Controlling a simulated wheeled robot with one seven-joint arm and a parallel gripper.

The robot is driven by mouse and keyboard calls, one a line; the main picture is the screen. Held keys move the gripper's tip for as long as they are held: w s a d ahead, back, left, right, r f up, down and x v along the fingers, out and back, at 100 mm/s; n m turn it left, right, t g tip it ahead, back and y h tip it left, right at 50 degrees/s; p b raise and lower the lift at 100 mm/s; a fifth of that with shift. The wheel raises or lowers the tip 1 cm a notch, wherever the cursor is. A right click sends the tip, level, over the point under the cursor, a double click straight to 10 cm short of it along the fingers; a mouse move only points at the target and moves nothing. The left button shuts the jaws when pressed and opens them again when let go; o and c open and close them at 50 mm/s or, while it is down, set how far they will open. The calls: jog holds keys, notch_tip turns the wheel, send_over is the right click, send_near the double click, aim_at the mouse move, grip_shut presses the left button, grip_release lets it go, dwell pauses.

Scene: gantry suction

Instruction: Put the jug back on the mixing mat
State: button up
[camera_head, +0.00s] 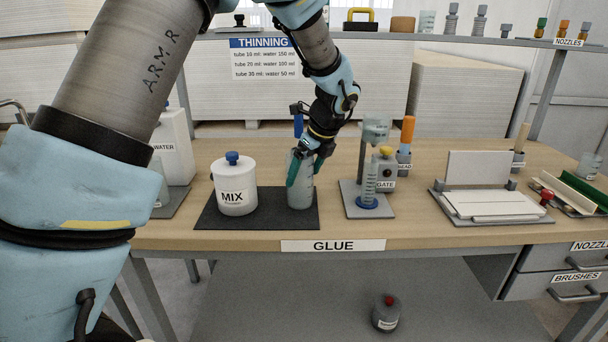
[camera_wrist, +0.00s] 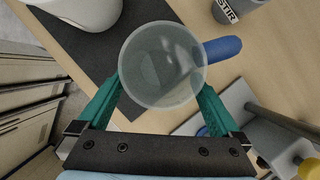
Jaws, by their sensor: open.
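The jug (camera_head: 300,196) is a clear, greyish cup standing upright on the right part of the dark mixing mat (camera_head: 262,218). In the wrist view the jug (camera_wrist: 163,62) is seen from above, with a blue handle pointing right; it looks empty or nearly so. My gripper (camera_head: 305,167) is lowered around the jug's upper part. Its teal fingers are open, one on each side of the jug, in the wrist view too (camera_wrist: 158,90). Whether a finger touches the wall I cannot tell. The mat (camera_wrist: 82,45) shows left of the jug there.
A stand (camera_head: 350,200) with a measuring tube and the GATE post is close to the right. A grey STIR pot (camera_wrist: 238,10) lies beyond the handle. Bare table shows along the front.

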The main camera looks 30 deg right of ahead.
jog(key=b+v, duration=0.1)
jog(key=v, duration=1)
jog(key=shift+r, duration=0.1)
